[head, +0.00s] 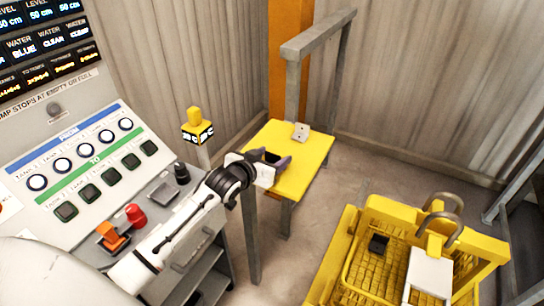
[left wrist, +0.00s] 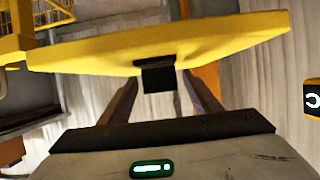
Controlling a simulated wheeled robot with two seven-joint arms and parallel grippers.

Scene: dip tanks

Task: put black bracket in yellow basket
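A black bracket (left wrist: 157,76) is at the edge of the yellow table (left wrist: 230,32) in the left wrist view, between the two fingers of my left gripper (left wrist: 160,85). The fingers are spread on either side of it, with a narrow gap showing at the right finger. In the head view the left gripper (head: 276,160) is at the near part of the yellow table (head: 310,158), and the black bracket (head: 271,157) is partly hidden there. The yellow basket (head: 352,262) stands at the lower right, apart from the gripper. My right gripper is not in view.
A light grey plate (head: 300,132) lies on the table. Another black piece (head: 378,243) and a white plate (head: 429,275) are at the basket, under grey hooks (head: 440,222). A grey rail stands behind the table. The control panel (head: 90,160) is at left. Floor shows between table and basket.

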